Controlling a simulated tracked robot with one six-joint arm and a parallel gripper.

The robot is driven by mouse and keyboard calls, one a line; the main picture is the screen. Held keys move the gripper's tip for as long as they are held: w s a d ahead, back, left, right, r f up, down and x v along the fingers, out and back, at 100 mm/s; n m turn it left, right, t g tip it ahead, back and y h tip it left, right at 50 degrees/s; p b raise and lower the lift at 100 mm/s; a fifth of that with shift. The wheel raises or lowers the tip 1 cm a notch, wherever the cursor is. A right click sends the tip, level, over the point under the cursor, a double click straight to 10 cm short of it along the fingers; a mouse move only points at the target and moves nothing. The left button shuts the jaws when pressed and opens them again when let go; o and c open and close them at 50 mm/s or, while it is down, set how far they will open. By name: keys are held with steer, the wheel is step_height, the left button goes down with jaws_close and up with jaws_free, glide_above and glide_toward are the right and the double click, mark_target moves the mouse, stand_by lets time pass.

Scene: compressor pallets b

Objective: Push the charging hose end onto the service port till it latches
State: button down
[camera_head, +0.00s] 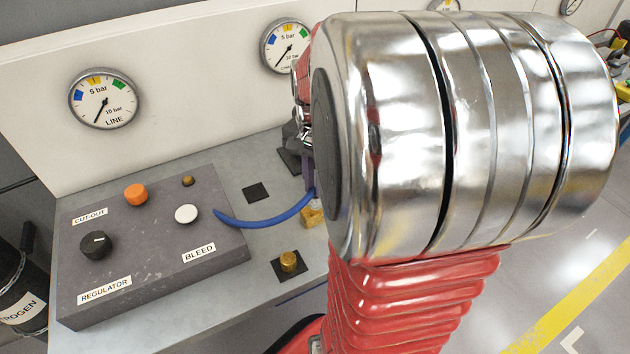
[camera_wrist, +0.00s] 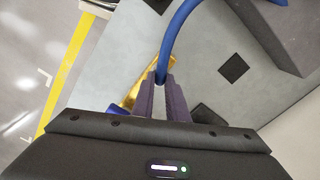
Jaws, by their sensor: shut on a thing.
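The blue charging hose (camera_head: 265,221) curves from the grey panel box to my gripper (camera_head: 310,188), whose purple fingers show just left of my arm. The hose (camera_wrist: 169,37) also shows in the wrist view, running down between the fingertips. There my gripper (camera_wrist: 163,82) is shut on the hose near its end. A brass piece (camera_wrist: 132,95) lies just beyond and left of the fingers; it also shows in the head view (camera_head: 312,216). I cannot tell whether it is the service port, or whether the hose end touches it. The fingers hide the hose end.
The grey panel box (camera_head: 140,258) carries knobs and a white button. A brass fitting (camera_head: 288,261) stands on a dark pad at the bench front. Another dark pad (camera_head: 255,193) lies bare on the bench (camera_head: 225,165). Gauges (camera_head: 104,98) hang on the back wall.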

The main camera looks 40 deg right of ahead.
steer(key=c, duration=1.7)
jaws_free()
steer(key=shift+o, duration=0.2)
step_height(320, 180, up, 14)
steer(key=shift+f, duration=0.15)
